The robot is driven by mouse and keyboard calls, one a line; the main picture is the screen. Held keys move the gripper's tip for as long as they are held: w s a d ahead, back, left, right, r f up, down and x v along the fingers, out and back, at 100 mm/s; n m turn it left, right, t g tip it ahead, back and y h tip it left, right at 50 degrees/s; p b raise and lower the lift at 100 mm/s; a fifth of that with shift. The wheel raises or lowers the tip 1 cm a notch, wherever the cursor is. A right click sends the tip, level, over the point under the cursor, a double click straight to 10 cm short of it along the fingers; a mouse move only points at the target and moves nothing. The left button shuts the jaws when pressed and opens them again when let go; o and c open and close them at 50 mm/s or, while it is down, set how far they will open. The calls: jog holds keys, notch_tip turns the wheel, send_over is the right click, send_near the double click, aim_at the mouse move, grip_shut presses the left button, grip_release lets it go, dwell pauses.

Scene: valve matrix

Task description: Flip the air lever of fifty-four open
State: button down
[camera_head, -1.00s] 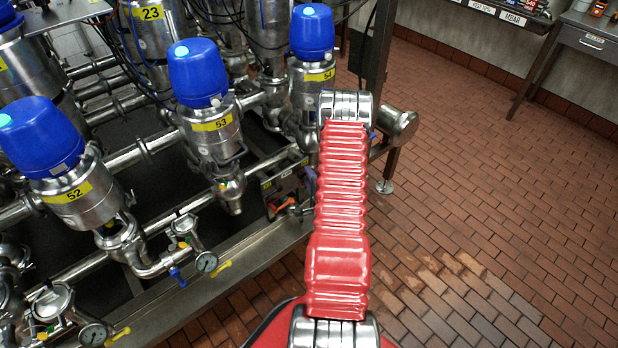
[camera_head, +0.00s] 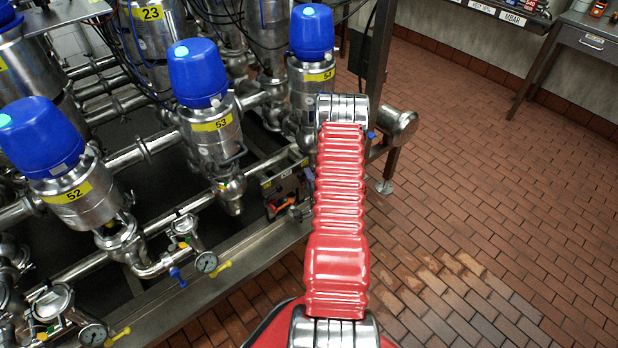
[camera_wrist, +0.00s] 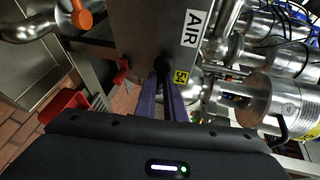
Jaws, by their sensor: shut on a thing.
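In the wrist view, a grey panel (camera_wrist: 140,30) carries a white AIR label (camera_wrist: 193,28) and a small yellow 54 tag (camera_wrist: 181,77). A dark lever (camera_wrist: 162,66) sticks out beside the tag. My gripper (camera_wrist: 163,85) has two purple fingers, shut around this lever; its gripped end is mostly hidden between them. In the head view, valve 54 (camera_head: 312,80), with a blue cap and yellow band, stands behind my red arm.
An orange handle (camera_wrist: 82,18) and a red lever (camera_wrist: 122,71) lie to the left of the fingers in the wrist view. Valve 53 (camera_head: 205,110) and pipes stand left of my arm. The brick floor (camera_head: 480,200) on the right is clear.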

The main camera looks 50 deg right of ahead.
jog(key=shift+a+n, duration=0.1)
jog(key=shift+n, duration=0.4)
jog(key=c, duration=1.8)
grip_release()
jog(key=shift+c, duration=0.2)
jog(key=v, duration=1.3)
jog(key=shift+s+a+f, duration=0.2)
jog(key=shift+s+a, duration=0.1)
jog(key=shift+a, duration=0.05)
